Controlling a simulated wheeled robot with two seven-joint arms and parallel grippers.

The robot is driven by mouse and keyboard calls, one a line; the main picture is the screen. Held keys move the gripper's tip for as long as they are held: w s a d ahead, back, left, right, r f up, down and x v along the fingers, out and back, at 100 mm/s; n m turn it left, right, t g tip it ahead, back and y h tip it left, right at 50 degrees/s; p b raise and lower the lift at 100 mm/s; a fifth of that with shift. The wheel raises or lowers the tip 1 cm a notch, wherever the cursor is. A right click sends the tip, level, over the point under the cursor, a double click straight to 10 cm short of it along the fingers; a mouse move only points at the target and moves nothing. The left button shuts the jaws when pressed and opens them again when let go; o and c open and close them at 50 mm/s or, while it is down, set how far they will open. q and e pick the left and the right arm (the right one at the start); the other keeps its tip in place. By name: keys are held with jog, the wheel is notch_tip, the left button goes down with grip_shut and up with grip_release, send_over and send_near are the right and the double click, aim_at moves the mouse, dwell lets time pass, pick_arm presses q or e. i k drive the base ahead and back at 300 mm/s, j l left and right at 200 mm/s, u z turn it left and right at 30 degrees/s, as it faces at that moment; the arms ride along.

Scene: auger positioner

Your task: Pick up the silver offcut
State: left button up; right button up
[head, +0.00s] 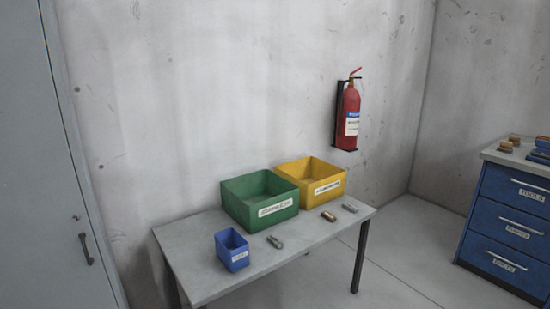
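Three small metal pieces lie on the grey table (213,286). One is a silver-grey piece (275,242) in front of the green bin. One is a brass-coloured piece (328,215) in front of the yellow bin. One is a lighter silver-grey piece (350,208) near the table's right end. Two pieces look silvery, and I cannot tell from this view which is the offcut. Neither of my grippers is in view.
A green bin (262,212) and a yellow bin (328,187) stand at the table's back; a small blue bin (237,259) stands front left. A fire extinguisher (351,112) hangs on the wall. A blue drawer cabinet (497,228) stands right. Floor between table and cabinet is clear.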

aim_at(274, 242)
jog(key=i+l, duration=0.15)
jog(key=i, duration=0.25)
jog(key=i+l+u, duration=0.15)
jog(key=i, duration=0.25)
jog(key=i+l, duration=0.2)
jog(key=i, duration=0.2)
jog(key=i+l+u, duration=0.2)
jog(key=l, duration=0.15)
jog(key=i+l+u, duration=0.15)
jog(key=l, duration=0.25)
jog(key=i+l+u, duration=0.2)
jog(key=l, duration=0.2)
jog(key=i+l+u, duration=0.2)
jog(key=l, duration=0.2)
jog(key=l+u, duration=0.2)
jog(key=l, duration=0.25)
jog(key=l+u, duration=0.15)
jog(key=l, duration=0.3)
